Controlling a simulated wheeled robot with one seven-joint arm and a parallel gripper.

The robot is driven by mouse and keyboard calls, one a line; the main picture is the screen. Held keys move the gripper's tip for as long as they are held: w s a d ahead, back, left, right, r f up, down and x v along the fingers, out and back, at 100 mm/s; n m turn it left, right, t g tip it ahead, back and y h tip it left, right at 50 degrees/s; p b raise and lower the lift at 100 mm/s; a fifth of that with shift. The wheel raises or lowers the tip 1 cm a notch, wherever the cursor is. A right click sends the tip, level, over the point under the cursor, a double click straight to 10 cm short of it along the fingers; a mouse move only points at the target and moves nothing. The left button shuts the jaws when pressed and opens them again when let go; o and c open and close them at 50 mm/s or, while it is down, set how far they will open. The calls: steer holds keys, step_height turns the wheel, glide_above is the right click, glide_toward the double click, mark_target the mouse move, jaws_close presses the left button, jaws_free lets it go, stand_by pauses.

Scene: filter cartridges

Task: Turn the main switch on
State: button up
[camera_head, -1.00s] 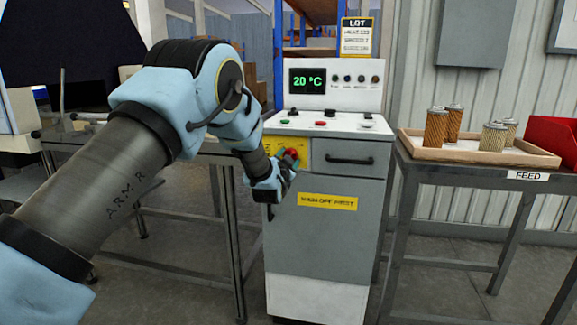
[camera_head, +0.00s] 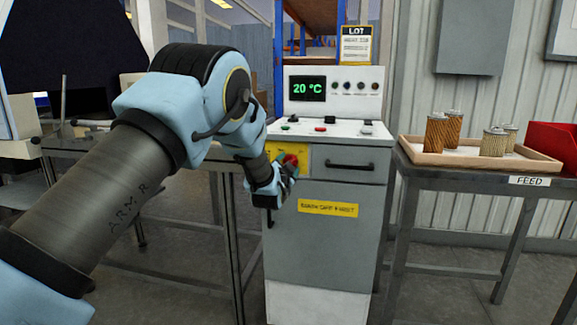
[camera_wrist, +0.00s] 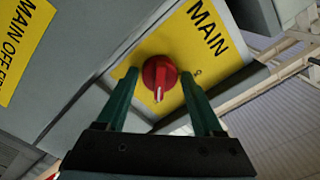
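The main switch is a red rotary knob (camera_wrist: 159,73) on a yellow plate marked MAIN (camera_wrist: 207,30), on the front of a grey cabinet (camera_head: 343,210). In the wrist view the knob's white mark points toward the bottom of the picture. My gripper (camera_wrist: 159,79) is open, with one green finger on each side of the knob and small gaps showing between. In the head view my gripper (camera_head: 285,172) is at the plate and partly covers it; the knob (camera_head: 291,159) shows just past the fingers.
The cabinet top has a display (camera_head: 307,87) reading 20 °C and several buttons. A drawer handle (camera_head: 350,166) and a yellow label (camera_head: 328,208) are right of my gripper. A FEED table (camera_head: 529,181) at right bears a tray (camera_head: 430,158) of filter cartridges.

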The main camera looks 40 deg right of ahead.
steer(key=shift+o, duration=1.4)
steer(key=b+v, duration=0.1)
steer(key=v, duration=0.9)
steer(key=shift+s+a, duration=0.2)
steer(key=shift+a, duration=0.15)
steer(key=shift+w+f, duration=0.1)
